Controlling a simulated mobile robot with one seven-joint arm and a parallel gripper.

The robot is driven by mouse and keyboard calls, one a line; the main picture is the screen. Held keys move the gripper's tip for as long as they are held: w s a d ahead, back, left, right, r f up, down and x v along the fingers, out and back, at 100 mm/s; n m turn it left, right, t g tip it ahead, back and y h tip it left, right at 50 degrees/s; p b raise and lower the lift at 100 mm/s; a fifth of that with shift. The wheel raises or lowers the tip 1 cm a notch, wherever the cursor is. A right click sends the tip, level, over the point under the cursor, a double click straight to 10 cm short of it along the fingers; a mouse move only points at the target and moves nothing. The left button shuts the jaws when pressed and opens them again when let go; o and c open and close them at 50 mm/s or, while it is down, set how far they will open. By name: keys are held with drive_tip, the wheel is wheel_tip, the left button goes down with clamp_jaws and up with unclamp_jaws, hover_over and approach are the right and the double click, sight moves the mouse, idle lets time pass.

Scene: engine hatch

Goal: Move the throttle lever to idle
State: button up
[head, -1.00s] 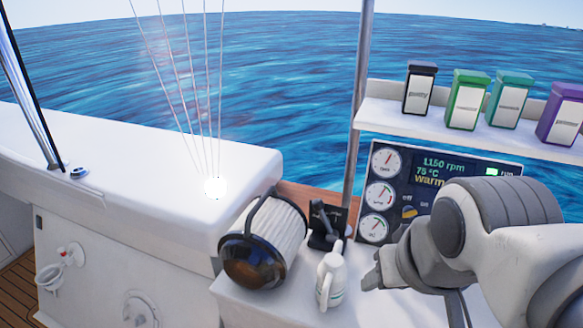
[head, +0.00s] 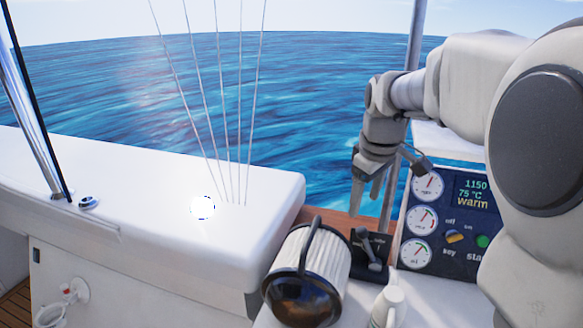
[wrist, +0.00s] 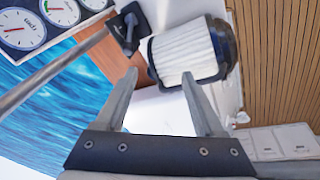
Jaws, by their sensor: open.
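The throttle lever (head: 368,247) is a dark lever on a black plate, on the white counter between the filter and the gauge panel. It also shows near the top of the wrist view (wrist: 129,29). Which lever setting it stands at is too small to tell. My gripper (head: 366,198) is open and empty, with its fingers pointing down above the lever and apart from it. In the wrist view the lever lies beyond the left fingertip of my gripper (wrist: 159,76).
A pleated white filter with a dark cap (head: 316,257) lies left of the lever. A white bottle (head: 389,306) stands in front. The gauge panel (head: 445,225) is at the right, reading 1150 and warm. A metal pole (wrist: 52,74) rises behind the lever.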

sight(360, 238)
drive_tip(key=w+d+f+n, duration=0.1)
drive_tip(key=w+f, duration=0.3)
drive_tip(key=w+d+f+n+g, duration=0.1)
drive_tip(key=w+d+f+n, duration=0.1)
drive_tip(key=w+f, duration=0.2)
drive_tip(key=w+d+f+n, duration=0.1)
drive_tip(key=w+d+f, duration=0.1)
drive_tip(key=w+f, duration=0.1)
drive_tip(key=shift+w+f+n+g, duration=0.4)
drive_tip(key=shift+w, duration=0.4)
drive_tip(key=f, duration=0.8)
drive_tip(key=w+f+b, duration=0.1)
drive_tip(key=f, duration=0.3)
drive_tip(key=shift+w+d, duration=0.1)
drive_tip(key=shift+d, duration=0.3)
drive_tip(key=shift+c, duration=0.2)
clamp_jaws()
drive_tip(key=shift+r, duration=0.15)
